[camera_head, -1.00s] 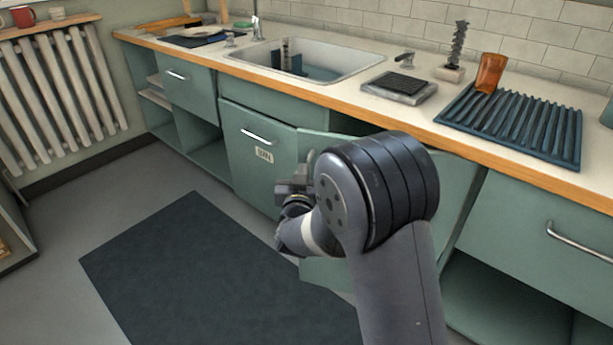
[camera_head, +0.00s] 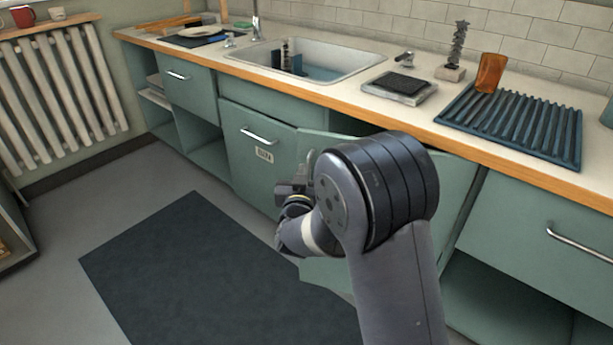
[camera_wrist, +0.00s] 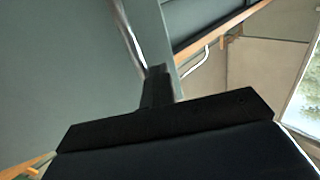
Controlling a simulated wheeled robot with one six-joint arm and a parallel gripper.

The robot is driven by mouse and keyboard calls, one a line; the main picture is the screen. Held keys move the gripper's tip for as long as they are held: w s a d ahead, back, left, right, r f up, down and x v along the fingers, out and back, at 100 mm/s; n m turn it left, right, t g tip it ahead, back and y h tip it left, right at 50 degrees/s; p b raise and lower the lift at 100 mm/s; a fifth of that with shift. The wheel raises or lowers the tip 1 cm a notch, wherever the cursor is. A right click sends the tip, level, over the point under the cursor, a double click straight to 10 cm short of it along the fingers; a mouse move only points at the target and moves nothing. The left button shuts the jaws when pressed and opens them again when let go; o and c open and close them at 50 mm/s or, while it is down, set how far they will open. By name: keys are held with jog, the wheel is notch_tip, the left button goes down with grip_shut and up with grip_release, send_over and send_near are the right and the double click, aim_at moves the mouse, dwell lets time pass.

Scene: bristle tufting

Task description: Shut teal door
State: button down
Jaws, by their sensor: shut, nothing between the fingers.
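A teal cabinet door (camera_head: 455,195) under the counter stands ajar, with a dark gap behind its top edge. My arm hides much of it. My gripper (camera_head: 288,188) is low in front of it, near its left edge, with the fingertips partly hidden by my wrist. In the wrist view, my gripper (camera_wrist: 158,88) is shut and empty. A flat teal panel (camera_wrist: 60,75) fills the left there, with a metal bar handle (camera_wrist: 130,35) beside the fingers. I cannot tell whether the fingers touch the panel.
A teal front with a handle and a label (camera_head: 264,155) is left of the ajar door. The counter (camera_head: 350,96) above holds a sink (camera_head: 340,62) and a ribbed drying mat (camera_head: 515,125). An open compartment (camera_head: 495,300) is at the lower right. A dark mat (camera_head: 200,265) lies on clear floor.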

jog(key=c, duration=2.1)
grip_release()
jog(key=shift+s+d+f+h, duration=0.1)
jog(key=shift+d+f+h, duration=0.2)
jog(key=shift+d+f, duration=0.55)
jog(key=shift+c, duration=0.2)
jog(key=shift+o, duration=0.7)
jog(key=shift+a, duration=0.1)
jog(key=shift+o, duration=0.9)
jog(key=shift+a+r, duration=0.4)
jog(key=shift+a, duration=0.15)
jog(key=shift+o, duration=1)
jog(key=shift+s+a, duration=0.15)
jog(key=shift+s, duration=0.25)
jog(key=shift+s+r+b, duration=0.2)
jog(key=shift+s+b, duration=0.15)
jog(key=shift+s, duration=1.7)
jog(key=shift+c, duration=0.9)
jog(key=shift+o, duration=0.9)
jog(key=s, duration=0.7)
jog(key=shift+a, duration=0.25)
jog(key=shift+s+r+b, duration=0.1)
jog(key=shift+b, duration=0.25)
jog(key=s+p, duration=0.2)
jog(key=s, duration=0.9)
jog(key=shift+a, duration=0.4)
